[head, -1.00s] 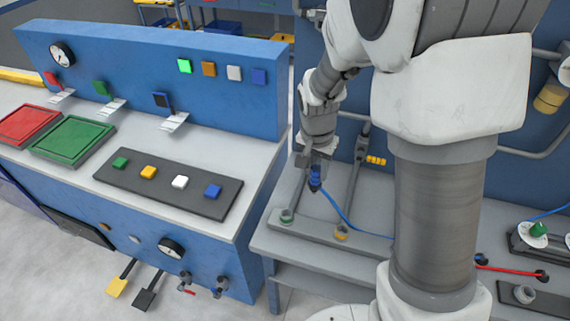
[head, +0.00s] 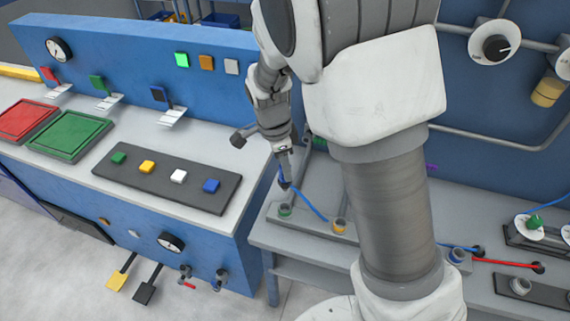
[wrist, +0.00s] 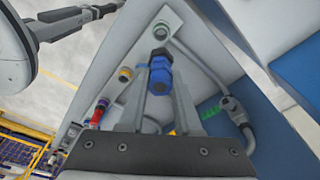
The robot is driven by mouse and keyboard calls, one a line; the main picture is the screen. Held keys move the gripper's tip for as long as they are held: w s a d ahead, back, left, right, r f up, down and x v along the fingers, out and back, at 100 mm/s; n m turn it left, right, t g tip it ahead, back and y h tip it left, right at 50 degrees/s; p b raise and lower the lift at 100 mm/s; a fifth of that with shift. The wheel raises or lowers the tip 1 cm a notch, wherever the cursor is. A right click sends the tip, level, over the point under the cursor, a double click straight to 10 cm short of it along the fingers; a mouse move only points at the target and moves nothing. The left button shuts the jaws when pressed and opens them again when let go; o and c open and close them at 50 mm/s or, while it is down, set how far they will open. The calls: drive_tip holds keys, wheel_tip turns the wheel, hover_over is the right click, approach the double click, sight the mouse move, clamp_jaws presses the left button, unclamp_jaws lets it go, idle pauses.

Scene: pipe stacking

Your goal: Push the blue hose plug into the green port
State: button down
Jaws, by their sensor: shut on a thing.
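My gripper (head: 285,168) is shut on the blue hose plug (head: 284,183). In the head view the plug points down just above the green port (head: 285,210), with a small gap showing. The port is a grey ring with green inside, on a grey strip on the bench. In the wrist view my two fingers hold the blue plug (wrist: 160,75) between them, its dark tip pointing to a round grey port (wrist: 161,30). The blue hose (head: 308,206) runs from the plug to the right and passes behind my arm.
A yellow port (head: 339,226) sits right of the green port. Further right are a blue-ringed port (head: 457,256) and a red hose (head: 508,263). A blue console (head: 200,240) with several buttons stands left of the bench.

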sight(284, 189)
wheel_tip(284, 189, down, 8)
drive_tip(key=b, duration=0.5)
drive_tip(key=shift+r, duration=0.25)
drive_tip(key=shift+f+b, duration=1.2)
drive_tip(key=shift+f, duration=0.45)
idle(0.4)
drive_tip(key=c, duration=0.5)
unclamp_jaws()
drive_tip(key=shift+r, duration=0.1)
